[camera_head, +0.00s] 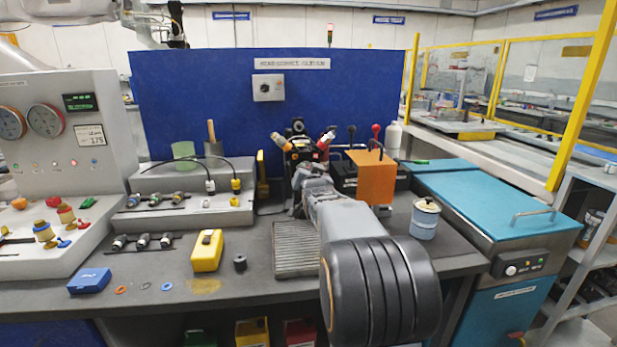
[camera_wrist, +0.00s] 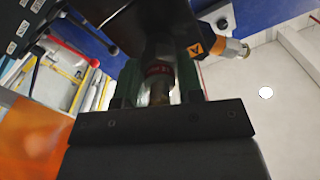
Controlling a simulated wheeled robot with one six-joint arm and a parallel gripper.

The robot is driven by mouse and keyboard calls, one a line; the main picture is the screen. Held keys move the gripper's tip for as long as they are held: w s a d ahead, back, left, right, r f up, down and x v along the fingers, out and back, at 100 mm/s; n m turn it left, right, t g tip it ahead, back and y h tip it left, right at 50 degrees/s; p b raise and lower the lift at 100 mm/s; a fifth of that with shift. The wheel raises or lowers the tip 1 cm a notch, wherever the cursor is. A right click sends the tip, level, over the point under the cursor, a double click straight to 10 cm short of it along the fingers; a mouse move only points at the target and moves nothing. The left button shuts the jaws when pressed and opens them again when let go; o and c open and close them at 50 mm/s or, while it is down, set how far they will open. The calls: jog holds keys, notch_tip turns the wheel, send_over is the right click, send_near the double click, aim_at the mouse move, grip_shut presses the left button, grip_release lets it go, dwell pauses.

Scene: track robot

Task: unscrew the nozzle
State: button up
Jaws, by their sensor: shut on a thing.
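In the wrist view my gripper (camera_wrist: 156,94) is shut on a brass-coloured nozzle (camera_wrist: 159,92). A red ring (camera_wrist: 158,70) sits just above the nozzle, on a dark body that runs upward between the fingers. The far part of that body is in shadow. In the head view my gripper is mostly hidden behind my own arm, at the dark fixture (camera_head: 299,128) in front of the blue panel.
An orange box (camera_head: 376,178) stands close to the right of my arm. A blue-grey pot (camera_head: 424,222) is on the bench farther right.

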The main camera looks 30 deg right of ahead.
jog(key=n+b, duration=0.2)
jog(key=n, duration=0.1)
jog(key=shift+a+r, duration=0.1)
jog(key=shift+r, duration=0.05)
jog(key=shift+r+n+b, duration=0.1)
jog(key=shift+n+b, duration=0.4)
jog(key=shift+n, duration=0.1)
jog(key=shift+n, duration=0.3)
jog(key=shift+n+b, duration=0.3)
jog(key=shift+b, duration=0.25)
jog(key=n+b, duration=0.3)
jog(key=shift+n, duration=0.4)
jog(key=n+b, duration=0.2)
jog(key=n, duration=0.1)
jog(key=shift+n, duration=0.4)
jog(key=n, duration=0.3)
jog(key=shift+b, duration=0.3)
